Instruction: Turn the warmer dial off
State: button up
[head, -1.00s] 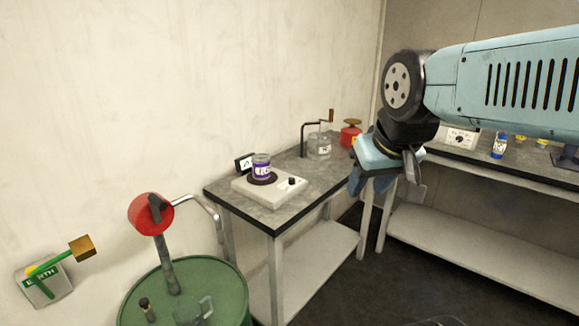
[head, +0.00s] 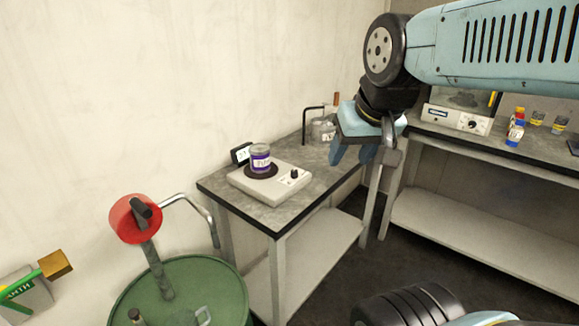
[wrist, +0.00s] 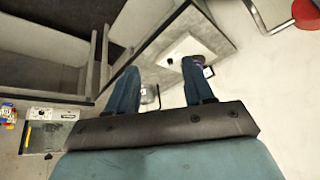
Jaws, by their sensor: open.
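The warmer (head: 270,183) is a low white box on the grey bench top against the wall. Its black dial (head: 295,174) sits on the right part of its top. A purple-labelled jar (head: 260,159) stands on the warmer's dark round plate. My gripper (head: 352,153) is open and empty, in the air to the right of the warmer and apart from it. In the wrist view, both blue fingers (wrist: 158,85) are spread, with the warmer (wrist: 184,52) beyond them. The dial's pointer direction is too small to read.
A small dark display (head: 241,153) stands behind the warmer. Glass jars (head: 322,131) and a bent pipe stand at the bench's back. A green drum (head: 190,285) with a red-headed pump (head: 135,218) is at the front left. A second bench (head: 480,145) holds a white device and bottles.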

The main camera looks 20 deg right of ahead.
jog(key=w+m+y, duration=0.1)
jog(key=w+m, duration=0.7)
jog(key=m+g, duration=0.1)
jog(key=m, duration=2.3)
send_over(294, 171)
jog(key=s+d, duration=0.2)
jog(key=s, duration=0.3)
notch_tip(294, 171, down, 12)
jog(key=x, duration=1.3)
jog(key=shift+s+a+f, duration=0.15)
jog(key=shift+s+f, duration=0.05)
jog(key=shift+f, duration=0.1)
grip_shut()
